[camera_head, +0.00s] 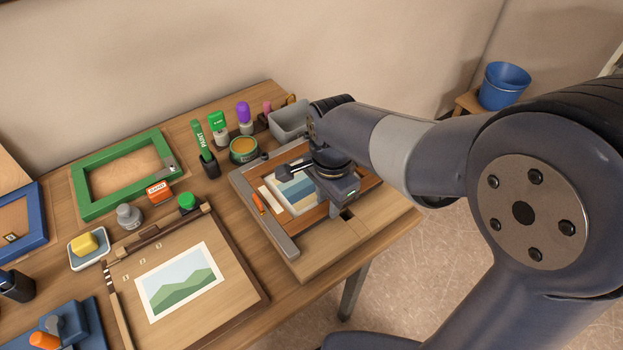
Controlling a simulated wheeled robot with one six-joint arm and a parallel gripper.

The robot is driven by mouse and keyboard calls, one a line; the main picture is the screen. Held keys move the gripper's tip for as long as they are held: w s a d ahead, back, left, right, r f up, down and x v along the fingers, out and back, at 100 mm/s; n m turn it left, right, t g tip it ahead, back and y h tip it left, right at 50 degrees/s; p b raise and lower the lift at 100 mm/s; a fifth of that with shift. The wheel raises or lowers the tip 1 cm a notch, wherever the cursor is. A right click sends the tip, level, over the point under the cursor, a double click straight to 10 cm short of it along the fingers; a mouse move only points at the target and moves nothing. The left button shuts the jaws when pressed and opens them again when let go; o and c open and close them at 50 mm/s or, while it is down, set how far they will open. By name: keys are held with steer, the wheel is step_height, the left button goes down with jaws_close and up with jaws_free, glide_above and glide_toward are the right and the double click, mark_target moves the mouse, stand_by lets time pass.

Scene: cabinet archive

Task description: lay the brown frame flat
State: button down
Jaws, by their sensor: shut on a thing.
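The brown frame (311,220) is in the middle right of the view, over a wooden board with grey bars (285,246). It surrounds a picture with blue and cream bands (296,192). It looks flat or nearly so; I cannot tell whether its whole underside touches the board. My gripper (294,171) is over the frame's far part and shut on it. The gripper body hides part of the frame and picture, and the exact contact is hard to see.
A green frame (85,196) and a blue frame (38,234) lie at the left. A landscape picture (180,279) lies on a board in front. Paint bottles, a round tin (243,150) and a grey bin (289,122) stand behind. The table's right edge is close to the board.

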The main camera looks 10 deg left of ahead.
steer(key=shift+r, duration=0.1)
stand_by(0.3)
steer(key=shift+r+p, duration=2.15)
steer(key=shift+r, duration=0.3)
step_height(320, 180, up, 6)
steer(key=p, duration=0.5)
steer(key=shift+w, duration=0.1)
